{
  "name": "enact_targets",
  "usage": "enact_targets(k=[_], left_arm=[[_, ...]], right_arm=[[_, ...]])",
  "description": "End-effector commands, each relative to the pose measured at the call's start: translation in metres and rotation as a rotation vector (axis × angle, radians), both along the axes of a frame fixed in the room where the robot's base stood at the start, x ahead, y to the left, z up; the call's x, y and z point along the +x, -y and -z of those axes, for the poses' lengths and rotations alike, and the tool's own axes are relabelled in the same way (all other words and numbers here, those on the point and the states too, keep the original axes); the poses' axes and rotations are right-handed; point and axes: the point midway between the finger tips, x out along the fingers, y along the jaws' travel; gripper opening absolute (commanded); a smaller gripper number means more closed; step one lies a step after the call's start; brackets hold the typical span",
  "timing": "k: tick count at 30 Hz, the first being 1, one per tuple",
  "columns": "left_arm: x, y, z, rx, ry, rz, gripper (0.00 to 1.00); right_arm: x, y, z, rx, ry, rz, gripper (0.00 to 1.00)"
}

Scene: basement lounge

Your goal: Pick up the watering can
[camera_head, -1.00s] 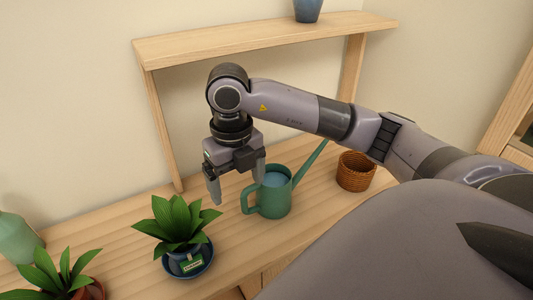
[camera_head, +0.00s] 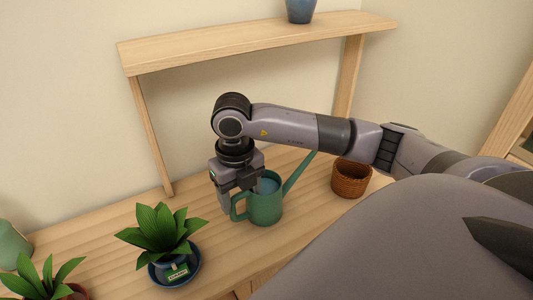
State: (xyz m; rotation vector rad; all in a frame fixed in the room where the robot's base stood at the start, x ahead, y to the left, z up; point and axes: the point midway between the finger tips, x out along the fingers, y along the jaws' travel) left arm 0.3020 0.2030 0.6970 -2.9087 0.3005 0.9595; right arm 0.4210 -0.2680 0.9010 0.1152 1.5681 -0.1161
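The green watering can (camera_head: 266,208) stands upright on the wooden table, its spout pointing up and to the right and its handle on the left. Bluish water or a blue inside shows at its top. My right gripper (camera_head: 236,200) points down at the can's handle side. One finger is left of the handle; the other is close to the can's rim and partly hidden. The fingers look apart, with the handle at or near the space between them. I cannot tell whether they touch it. My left gripper is not in view.
A potted plant in a blue pot (camera_head: 175,270) stands left of the can, with another plant (camera_head: 45,278) farther left. A green vase (camera_head: 12,246) is at the left edge. A wicker basket (camera_head: 351,180) stands right of the spout. A raised shelf (camera_head: 230,42) spans behind.

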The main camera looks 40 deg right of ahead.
Motion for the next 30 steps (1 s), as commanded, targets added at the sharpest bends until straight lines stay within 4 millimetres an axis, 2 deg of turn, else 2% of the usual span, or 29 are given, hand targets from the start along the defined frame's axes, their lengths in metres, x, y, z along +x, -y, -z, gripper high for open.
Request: enact_targets(k=[1,4,11,14,17,24,30], left_arm=[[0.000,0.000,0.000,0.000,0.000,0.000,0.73],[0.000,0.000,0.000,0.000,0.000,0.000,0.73],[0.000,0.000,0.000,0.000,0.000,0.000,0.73],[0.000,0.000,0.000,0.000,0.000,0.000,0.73],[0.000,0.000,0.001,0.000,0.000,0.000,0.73],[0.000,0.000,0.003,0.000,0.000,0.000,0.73],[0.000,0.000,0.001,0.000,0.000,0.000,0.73]], right_arm=[[0.000,0.000,0.000,0.001,0.000,-0.001,0.33],[0.000,0.000,0.000,0.001,0.001,-0.001,0.01],[0.001,0.000,-0.002,0.001,0.003,-0.001,0.00],[0.001,0.000,-0.009,0.002,0.006,-0.001,0.00],[0.002,0.000,-0.024,0.002,0.008,-0.002,0.00],[0.001,-0.001,-0.073,0.002,0.008,-0.002,0.00],[0.001,0.000,-0.096,0.000,0.005,0.000,0.00]])
